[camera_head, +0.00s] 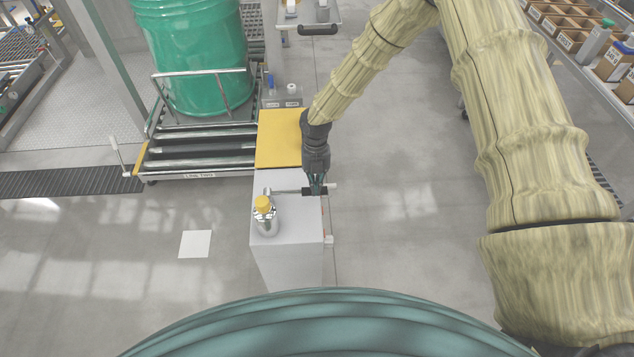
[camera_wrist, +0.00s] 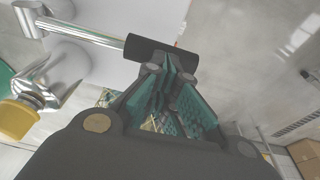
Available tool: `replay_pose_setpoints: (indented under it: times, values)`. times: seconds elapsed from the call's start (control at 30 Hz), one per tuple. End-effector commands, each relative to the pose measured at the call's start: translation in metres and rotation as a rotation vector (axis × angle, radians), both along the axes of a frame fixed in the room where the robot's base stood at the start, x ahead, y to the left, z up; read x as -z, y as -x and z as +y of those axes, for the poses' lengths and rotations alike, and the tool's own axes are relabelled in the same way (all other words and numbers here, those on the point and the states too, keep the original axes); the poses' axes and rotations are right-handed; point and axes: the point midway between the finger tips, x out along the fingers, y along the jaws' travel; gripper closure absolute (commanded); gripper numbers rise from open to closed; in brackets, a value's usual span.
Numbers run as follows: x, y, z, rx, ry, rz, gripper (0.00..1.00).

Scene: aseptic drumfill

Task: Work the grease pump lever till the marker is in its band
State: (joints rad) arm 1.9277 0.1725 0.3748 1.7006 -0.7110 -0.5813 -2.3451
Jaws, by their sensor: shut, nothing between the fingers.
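The grease pump (camera_head: 265,220), a shiny metal body with a yellow cap, stands on a white cabinet (camera_head: 285,260). Its lever (camera_head: 287,191) runs level to the right and ends in a black grip (camera_head: 310,191). The wrist view shows the lever rod (camera_wrist: 85,33) and the black grip (camera_wrist: 160,58) close up. My gripper (camera_head: 317,189) is shut and empty, its fingertips (camera_wrist: 172,68) at the grip, close to or touching it. I cannot tell whether they touch. The marker and its band cannot be made out; a small red detail (camera_head: 324,230) shows at the cabinet's right side.
A yellow panel (camera_head: 280,140) lies behind the pump. A green drum (camera_head: 195,55) stands on a roller conveyor (camera_head: 200,152) at the back left. Shelves with boxes (camera_head: 565,40) are at the far right. The floor right of the cabinet is clear.

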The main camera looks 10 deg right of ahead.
Motion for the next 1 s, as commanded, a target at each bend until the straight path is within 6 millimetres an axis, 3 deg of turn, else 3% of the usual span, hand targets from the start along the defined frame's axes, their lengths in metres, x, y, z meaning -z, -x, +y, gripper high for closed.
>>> replay_pose_setpoints:
  times: [0.4,1.0]
  values:
    - [0.019,0.001,-0.005,0.001,-0.016,0.0,1.0]
    - [0.024,0.004,-0.007,0.001,-0.013,0.005,1.0]
